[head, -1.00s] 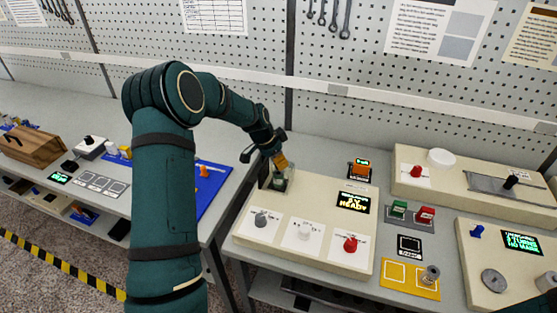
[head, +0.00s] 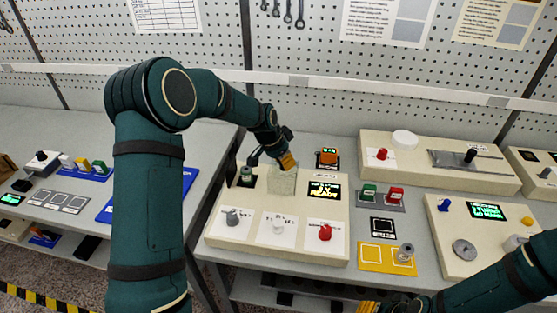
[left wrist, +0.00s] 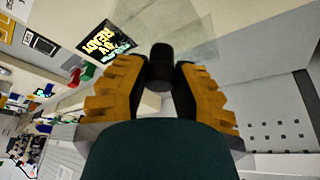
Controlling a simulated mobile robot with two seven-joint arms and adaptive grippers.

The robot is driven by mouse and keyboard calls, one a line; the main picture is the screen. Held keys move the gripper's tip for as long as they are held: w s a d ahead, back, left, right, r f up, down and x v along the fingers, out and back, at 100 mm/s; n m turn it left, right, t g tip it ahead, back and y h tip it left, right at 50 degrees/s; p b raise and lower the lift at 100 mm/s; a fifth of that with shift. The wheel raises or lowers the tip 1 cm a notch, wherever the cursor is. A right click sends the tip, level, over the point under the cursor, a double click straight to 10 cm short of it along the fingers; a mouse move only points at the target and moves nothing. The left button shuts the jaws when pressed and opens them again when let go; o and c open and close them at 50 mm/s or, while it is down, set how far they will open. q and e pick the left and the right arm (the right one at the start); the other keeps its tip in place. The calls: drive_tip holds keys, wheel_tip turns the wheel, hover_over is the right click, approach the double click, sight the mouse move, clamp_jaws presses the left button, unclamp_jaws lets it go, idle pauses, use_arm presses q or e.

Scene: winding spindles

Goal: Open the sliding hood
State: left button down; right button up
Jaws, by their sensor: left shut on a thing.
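The clear sliding hood (head: 283,181) stands on top of the cream winding machine (head: 225,246), to the right of a dark green spindle (head: 246,177). The spindle is uncovered. My left gripper (head: 289,161) is at the hood's top. In the left wrist view its yellow fingers (left wrist: 160,68) are shut on the hood's black knob (left wrist: 161,55). The clear hood panels also show there (left wrist: 178,32). My right gripper (head: 372,305) is at the bottom edge of the head view, partly cut off, with its fingertips hard to make out.
A display reading READY (head: 324,191) lies just right of the hood. Grey, white and red knobs (head: 325,232) line the machine's front. An orange switch (head: 328,157) is behind, and green and red blocks (head: 396,195) are to the right.

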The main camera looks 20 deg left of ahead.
use_arm(q)
drive_tip(key=shift+a, duration=0.1)
drive_tip(key=c, duration=0.7)
unclamp_jaws()
drive_tip(key=v, duration=1.2)
drive_tip(key=shift+w, duration=0.1)
